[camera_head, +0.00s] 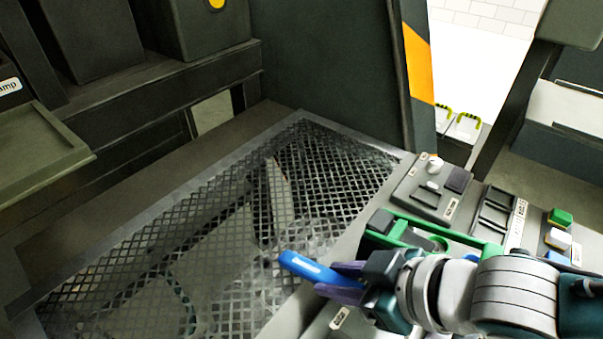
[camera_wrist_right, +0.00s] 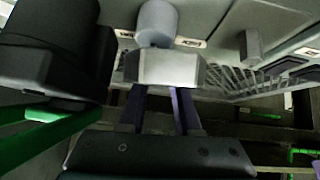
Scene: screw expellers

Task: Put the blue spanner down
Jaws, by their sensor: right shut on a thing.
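The blue spanner (camera_head: 312,268) shows in the head view as a short blue bar with a pale marking, over the right edge of the mesh panel. My right gripper (camera_head: 340,279) comes in from the right, its purple fingers shut on the spanner's right end. In the right wrist view the purple fingers (camera_wrist_right: 160,108) reach up to a grey angular block (camera_wrist_right: 165,68). I cannot tell whether that block belongs to the spanner. No blue shows there. I cannot tell whether the spanner touches the surface below. My left gripper is out of view.
A dark mesh panel (camera_head: 215,235) in a grey frame lies under and left of the spanner. A green frame (camera_head: 466,238) and a grey control panel (camera_head: 432,188) crowd the right side. A dark upright wall (camera_head: 330,70) with an orange stripe stands behind.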

